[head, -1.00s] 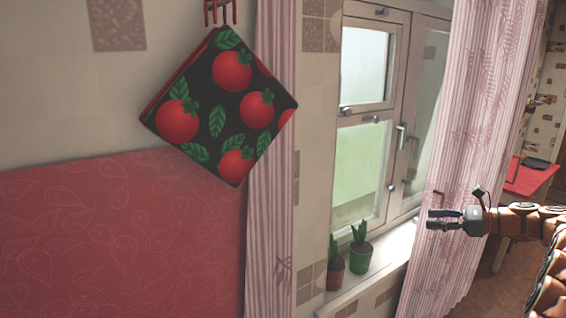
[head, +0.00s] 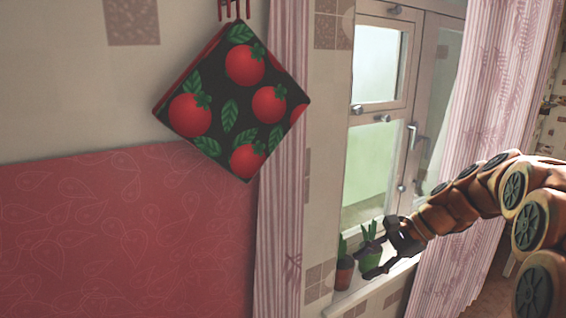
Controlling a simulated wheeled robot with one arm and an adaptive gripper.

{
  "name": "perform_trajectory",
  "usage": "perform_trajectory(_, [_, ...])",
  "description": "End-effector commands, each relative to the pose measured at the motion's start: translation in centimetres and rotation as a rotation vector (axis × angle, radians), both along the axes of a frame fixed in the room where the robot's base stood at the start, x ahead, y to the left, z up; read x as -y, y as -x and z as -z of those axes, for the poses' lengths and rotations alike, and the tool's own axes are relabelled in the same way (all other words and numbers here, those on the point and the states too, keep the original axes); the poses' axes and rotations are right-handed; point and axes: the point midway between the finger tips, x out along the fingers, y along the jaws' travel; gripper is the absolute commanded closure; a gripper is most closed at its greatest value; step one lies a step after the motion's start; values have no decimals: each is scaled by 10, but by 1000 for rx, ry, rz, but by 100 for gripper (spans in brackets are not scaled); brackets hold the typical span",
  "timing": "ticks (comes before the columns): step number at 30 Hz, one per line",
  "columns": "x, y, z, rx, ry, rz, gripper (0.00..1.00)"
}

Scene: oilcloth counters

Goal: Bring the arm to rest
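My gripper (head: 366,262) is at the end of my orange arm, which reaches in from the right edge and slopes down to the left. Its two dark fingers are spread apart, with nothing seen between them. In the picture it overlaps the potted plants on the window sill; I cannot tell how far in front of them it is.
A tomato-patterned pot holder (head: 232,105) hangs from a red rack (head: 234,9) on the tiled wall. A red patterned surface (head: 120,235) fills the lower left. Pink striped curtains (head: 490,110) flank the window (head: 377,75). Potted plants (head: 344,272) stand on the sill (head: 385,283).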

Motion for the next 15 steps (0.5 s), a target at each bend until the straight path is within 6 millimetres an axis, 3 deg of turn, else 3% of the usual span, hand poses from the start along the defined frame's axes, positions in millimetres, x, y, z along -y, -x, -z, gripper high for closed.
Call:
perform_trajectory(6, [-33,64,10,35,134,-188,61])
perform_trajectory(15, [-50,154,31,87,308,-461,61])
